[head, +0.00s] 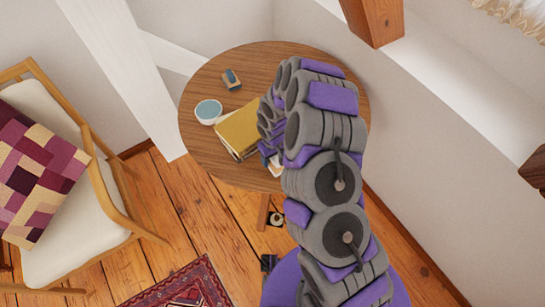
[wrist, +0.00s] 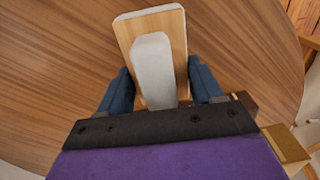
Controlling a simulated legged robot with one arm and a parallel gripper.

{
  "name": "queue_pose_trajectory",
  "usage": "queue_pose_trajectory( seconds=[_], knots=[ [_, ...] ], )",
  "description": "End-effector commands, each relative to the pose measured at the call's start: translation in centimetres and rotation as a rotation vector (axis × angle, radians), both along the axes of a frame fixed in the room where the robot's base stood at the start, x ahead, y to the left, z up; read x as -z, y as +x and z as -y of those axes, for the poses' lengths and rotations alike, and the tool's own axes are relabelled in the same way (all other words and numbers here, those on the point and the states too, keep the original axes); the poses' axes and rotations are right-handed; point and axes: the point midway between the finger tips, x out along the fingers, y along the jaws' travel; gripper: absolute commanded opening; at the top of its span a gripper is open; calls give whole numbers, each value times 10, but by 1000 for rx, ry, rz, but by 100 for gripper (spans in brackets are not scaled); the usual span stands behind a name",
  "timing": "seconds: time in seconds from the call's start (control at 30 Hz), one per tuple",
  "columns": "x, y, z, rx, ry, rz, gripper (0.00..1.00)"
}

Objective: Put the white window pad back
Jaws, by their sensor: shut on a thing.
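The white window pad (wrist: 152,62) is a wooden plate with a pale rim and a long white grip. In the wrist view it lies between the two blue fingers of my gripper (wrist: 158,92), which is shut on its white grip. In the head view, my arm hides most of my gripper (head: 268,160) and the pad; only a small white part of the pad (head: 276,170) shows by the table's near edge. Whether the pad touches the tabletop or hangs just above it, I cannot tell.
The round wooden table (head: 215,165) bears a yellow book stack (head: 238,131), a bowl with blue contents (head: 208,111) and a wooden block with a blue grip (head: 231,79). The book stack is close beside my gripper. A white beam (head: 125,75) and a chair (head: 85,200) stand left.

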Motion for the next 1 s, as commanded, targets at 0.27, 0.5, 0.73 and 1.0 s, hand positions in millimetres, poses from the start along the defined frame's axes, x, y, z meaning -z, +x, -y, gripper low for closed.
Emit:
queue_pose_trajectory(
  seconds=[0.27,0.5,0.73,1.0],
  knots=[
    [0,0,-2,0,-3,-1,82],
    [0,0,-1,0,-2,-1,91],
    [-10,0,-1,1,0,0,91],
    [-59,1,-3,0,1,3,91]
  ],
)
